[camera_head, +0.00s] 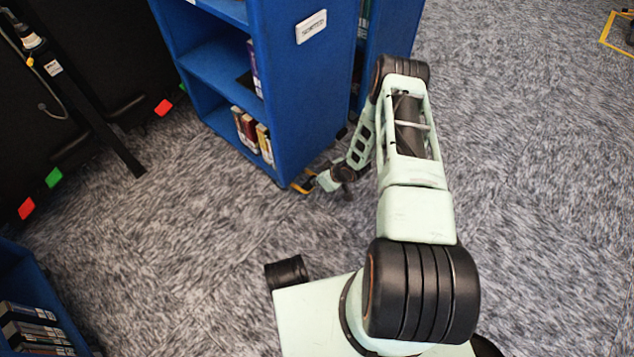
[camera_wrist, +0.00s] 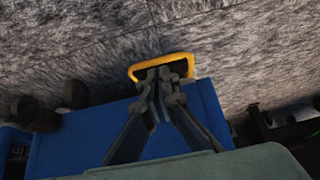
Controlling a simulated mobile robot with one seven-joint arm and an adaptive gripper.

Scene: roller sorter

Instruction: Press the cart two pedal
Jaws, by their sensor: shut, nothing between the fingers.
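A yellow-edged pedal (camera_head: 298,187) sticks out low at the near bottom corner of a blue book cart (camera_head: 308,95) with a white label. In the wrist view the pedal (camera_wrist: 160,59) is a yellow-rimmed loop over the carpet, with the blue cart (camera_wrist: 75,143) behind my fingers. My gripper (camera_head: 317,183) is low beside the cart's end, close to the pedal. In the wrist view my gripper (camera_wrist: 161,77) is shut and empty, its tips overlapping the pedal's dark middle. I cannot tell whether they touch it.
Another blue cart (camera_head: 390,35) stands just behind. A blue book cart (camera_head: 30,285) is at the lower left. A dark machine with a black leg (camera_head: 100,125) and red and green markers stands at left. Grey carpet (camera_head: 540,180) is clear on the right.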

